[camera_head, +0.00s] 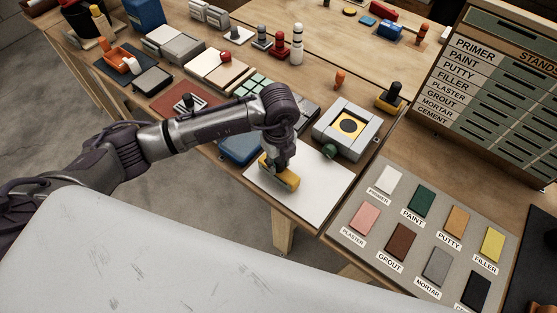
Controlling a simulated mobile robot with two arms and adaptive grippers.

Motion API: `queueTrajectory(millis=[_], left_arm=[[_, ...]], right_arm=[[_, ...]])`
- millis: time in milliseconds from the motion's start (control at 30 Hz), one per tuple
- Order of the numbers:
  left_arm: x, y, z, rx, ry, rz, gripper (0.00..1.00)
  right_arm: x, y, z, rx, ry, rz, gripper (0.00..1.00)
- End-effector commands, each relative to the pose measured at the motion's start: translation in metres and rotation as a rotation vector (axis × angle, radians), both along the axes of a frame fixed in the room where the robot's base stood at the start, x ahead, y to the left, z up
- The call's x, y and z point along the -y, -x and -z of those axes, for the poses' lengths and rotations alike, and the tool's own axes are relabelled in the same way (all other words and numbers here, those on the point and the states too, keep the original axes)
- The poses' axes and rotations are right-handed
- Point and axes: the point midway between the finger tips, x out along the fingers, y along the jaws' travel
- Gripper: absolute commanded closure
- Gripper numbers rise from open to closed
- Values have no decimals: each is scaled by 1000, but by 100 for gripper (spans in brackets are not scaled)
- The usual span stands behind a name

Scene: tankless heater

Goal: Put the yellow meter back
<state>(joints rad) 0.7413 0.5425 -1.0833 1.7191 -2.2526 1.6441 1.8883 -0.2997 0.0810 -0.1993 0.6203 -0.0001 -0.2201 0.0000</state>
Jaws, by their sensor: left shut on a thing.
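The yellow meter (287,181) is in my left gripper (276,164), which is shut on it. The meter lies lengthwise, tilted in the picture, at the left part of a white sheet (315,195). I cannot tell whether it touches the sheet or hangs just above it. The gripper covers its upper side. My right gripper is not in view.
A grey square frame with a yellow inside and black disc (348,125) stands behind the sheet, a green knob (329,151) beside it. A labelled swatch board (385,228) lies right. Blocks and tools crowd the bench's left; a drawer cabinet (490,85) stands at back right.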

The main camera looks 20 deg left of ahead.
Motion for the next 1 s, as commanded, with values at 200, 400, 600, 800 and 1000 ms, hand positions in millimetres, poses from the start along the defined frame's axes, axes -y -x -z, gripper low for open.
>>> queueTrajectory(millis=[200, 400, 600, 800, 1000], left_arm=[[0, 0, 4, 0, 0, 0, 100], [0, 0, 7, 1, 1, 0, 100], [0, 0, 9, 1, 1, 0, 64], [0, 0, 9, 0, 0, 0, 39], [0, 0, 9, -1, -1, 0, 39]], right_arm=[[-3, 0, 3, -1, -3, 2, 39], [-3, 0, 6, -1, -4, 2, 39], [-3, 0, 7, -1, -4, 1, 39], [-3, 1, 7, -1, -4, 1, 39], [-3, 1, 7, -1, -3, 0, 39]])
